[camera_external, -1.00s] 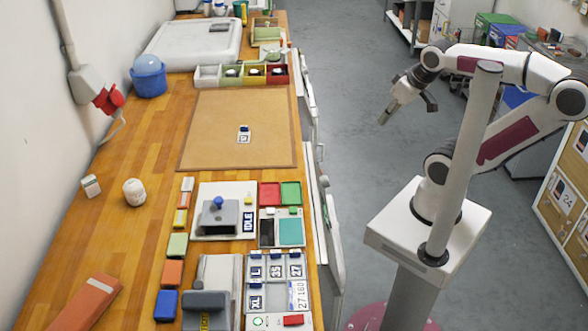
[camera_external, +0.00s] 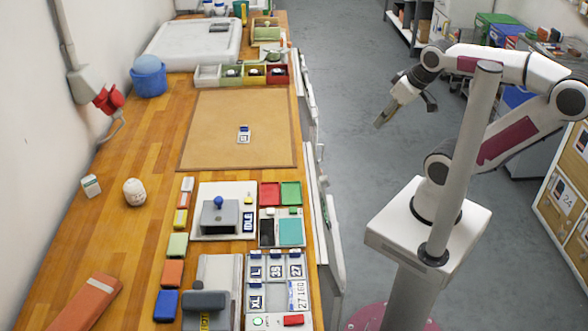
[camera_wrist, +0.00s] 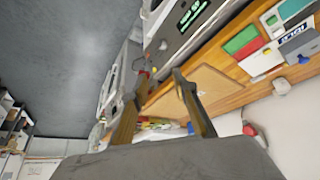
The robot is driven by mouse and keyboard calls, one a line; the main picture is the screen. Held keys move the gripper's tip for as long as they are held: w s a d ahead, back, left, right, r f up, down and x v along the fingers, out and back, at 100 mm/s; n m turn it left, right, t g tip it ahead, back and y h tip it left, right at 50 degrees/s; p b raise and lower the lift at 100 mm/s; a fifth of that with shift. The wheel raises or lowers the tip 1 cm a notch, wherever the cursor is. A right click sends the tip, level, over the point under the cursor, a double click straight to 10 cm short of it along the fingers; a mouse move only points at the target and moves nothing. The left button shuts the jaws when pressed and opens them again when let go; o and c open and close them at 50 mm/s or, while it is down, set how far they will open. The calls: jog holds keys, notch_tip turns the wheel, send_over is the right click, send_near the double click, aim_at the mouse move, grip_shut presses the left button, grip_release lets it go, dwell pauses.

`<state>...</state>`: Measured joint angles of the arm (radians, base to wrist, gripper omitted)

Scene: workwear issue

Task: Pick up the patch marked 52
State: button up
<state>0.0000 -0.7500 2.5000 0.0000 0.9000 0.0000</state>
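Several dark patches with white marks sit in a grey compartment tray (camera_external: 247,283) at the front of the bench. I read L (camera_external: 256,270), 35 (camera_external: 276,271), 27 (camera_external: 295,270) and XL (camera_external: 256,302) on them, though the print is small. One more small patch (camera_external: 243,135) lies on the brown mat (camera_external: 210,150); its mark is too small to read surely. I cannot make out a 52 on any patch. My gripper (camera_external: 378,122) is in the air over the floor, right of the bench and away from the patches. In the wrist view my gripper (camera_wrist: 162,73) has its fingers apart with nothing between them.
A grey press-like block with a blue knob (camera_external: 219,202) stands behind the tray, beside red (camera_external: 269,194) and green (camera_external: 290,193) pads. A row of coloured bins (camera_external: 254,76) stands behind the mat. A white jar (camera_external: 134,192) is at left. The mat is mostly clear.

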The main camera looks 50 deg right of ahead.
jog(key=shift+w, duration=0.1)
